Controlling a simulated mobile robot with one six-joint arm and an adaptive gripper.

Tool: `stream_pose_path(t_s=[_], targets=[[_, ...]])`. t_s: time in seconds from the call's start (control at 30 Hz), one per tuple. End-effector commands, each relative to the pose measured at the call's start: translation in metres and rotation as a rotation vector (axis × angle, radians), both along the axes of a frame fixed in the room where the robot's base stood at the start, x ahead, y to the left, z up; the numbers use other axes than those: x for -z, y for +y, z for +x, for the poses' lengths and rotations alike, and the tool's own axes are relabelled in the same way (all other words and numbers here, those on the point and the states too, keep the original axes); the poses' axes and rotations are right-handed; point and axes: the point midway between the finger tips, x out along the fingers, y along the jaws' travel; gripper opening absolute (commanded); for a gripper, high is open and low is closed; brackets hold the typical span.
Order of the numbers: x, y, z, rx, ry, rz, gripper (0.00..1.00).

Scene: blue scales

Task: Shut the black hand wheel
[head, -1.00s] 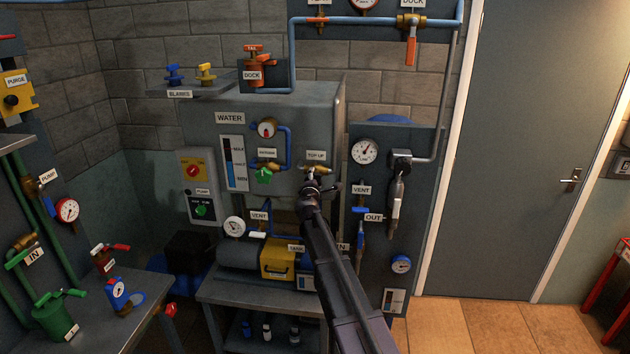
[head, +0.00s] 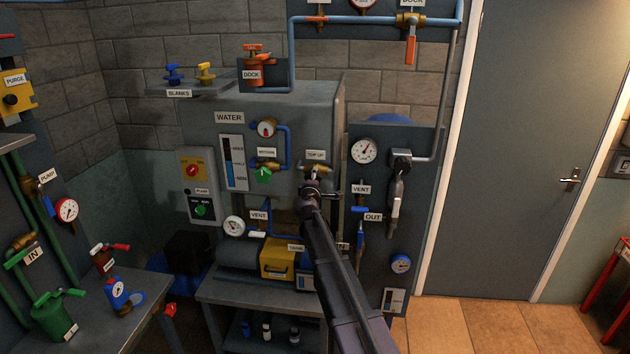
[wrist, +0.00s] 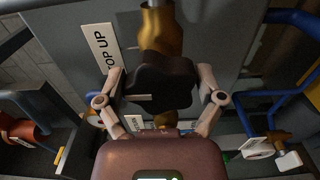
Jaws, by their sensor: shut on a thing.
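The black hand wheel (wrist: 163,84) is a dark lobed knob on a brass valve body (wrist: 160,30), beside a white TOP UP label (wrist: 107,48) in the wrist view. My gripper (wrist: 161,76) has one finger on each side of the wheel and is shut on it. In the head view my gripper (head: 313,186) is at the front of the grey water tank, just below the TOP UP label (head: 315,154). There the gripper and arm hide most of the wheel; brass valve parts (head: 325,168) show just above it.
A green-handled valve (head: 263,175) and blue pipe are left of the gripper on the tank. A gauge panel (head: 420,260) with VENT and OUT labels stands close on the right. A yellow box (head: 278,262) and grey pump sit below. Open floor lies before the door (head: 530,150).

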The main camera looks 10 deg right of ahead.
Motion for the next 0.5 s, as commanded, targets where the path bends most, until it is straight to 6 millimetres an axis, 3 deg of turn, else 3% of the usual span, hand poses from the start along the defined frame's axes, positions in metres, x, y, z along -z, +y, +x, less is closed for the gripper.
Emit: stream_pose_path(t_s=[0.03, 0.07, 0.1, 0.5], targets=[[-0.0001, 0.0002, 0.0007, 0.000, -0.001, 0.004, 0.39], [-0.0001, 0.0002, 0.0007, 0.000, -0.001, 0.004, 0.93], [-0.0001, 0.0001, 0.0007, 0.000, -0.001, 0.003, 1.00], [0.0000, 0.0002, -0.0002, 0.000, 0.000, 0.001, 1.00]])
